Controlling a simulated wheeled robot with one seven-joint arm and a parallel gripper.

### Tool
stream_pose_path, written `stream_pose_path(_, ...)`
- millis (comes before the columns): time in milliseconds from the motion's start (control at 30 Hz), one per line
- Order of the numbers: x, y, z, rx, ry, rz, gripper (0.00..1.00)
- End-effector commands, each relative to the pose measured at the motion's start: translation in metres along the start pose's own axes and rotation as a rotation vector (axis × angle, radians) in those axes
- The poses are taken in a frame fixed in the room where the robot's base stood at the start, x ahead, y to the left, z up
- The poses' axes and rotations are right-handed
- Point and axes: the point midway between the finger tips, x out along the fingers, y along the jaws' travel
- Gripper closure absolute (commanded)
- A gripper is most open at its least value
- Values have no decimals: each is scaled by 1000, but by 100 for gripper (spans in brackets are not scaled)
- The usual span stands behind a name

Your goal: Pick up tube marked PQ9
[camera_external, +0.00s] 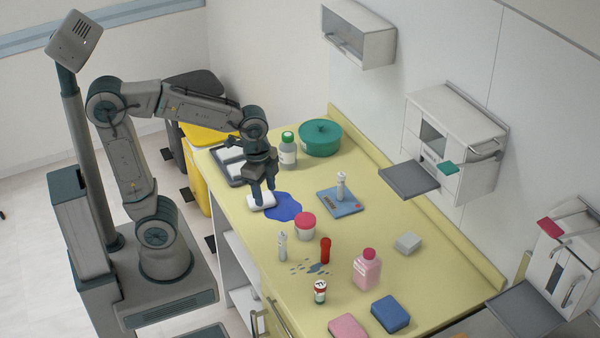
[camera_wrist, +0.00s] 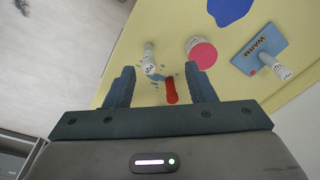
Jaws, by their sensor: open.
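A white tube (camera_external: 283,246) stands on the yellow counter; in the wrist view this white tube (camera_wrist: 149,62) shows dark lettering too small to read. A second white tube (camera_external: 341,186) is on a blue pad (camera_external: 328,203) marked WARM, and also shows in the wrist view (camera_wrist: 282,71). A red tube (camera_external: 325,250) stands right of the first white tube. I cannot tell which one is marked PQ9. My gripper (camera_external: 263,197) is open and empty, pointing down over the counter's left part near a white block (camera_external: 261,202). In the wrist view, the first white tube and red tube appear between the fingers.
A pink-lidded tub (camera_external: 305,226), a pink bottle (camera_external: 367,270), a small labelled jar (camera_external: 320,291) and sponges (camera_external: 390,314) stand around the tubes. A blue patch (camera_external: 284,207) and grey spill (camera_external: 317,268) mark the counter. A green-capped bottle (camera_external: 288,150) and teal pot (camera_external: 320,138) stand behind.

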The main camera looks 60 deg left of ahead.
Motion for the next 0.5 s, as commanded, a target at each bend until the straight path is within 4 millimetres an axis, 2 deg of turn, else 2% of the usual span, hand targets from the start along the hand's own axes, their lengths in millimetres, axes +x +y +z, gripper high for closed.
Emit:
stream_pose_path(33,8,4,-15,123,-20,20,50)
stream_pose_path(200,19,12,-45,421,-58,63,50)
stream_pose_path(367,25,16,-55,531,-72,81,50)
stream_pose_path(500,44,17,-54,542,-74,84,50)
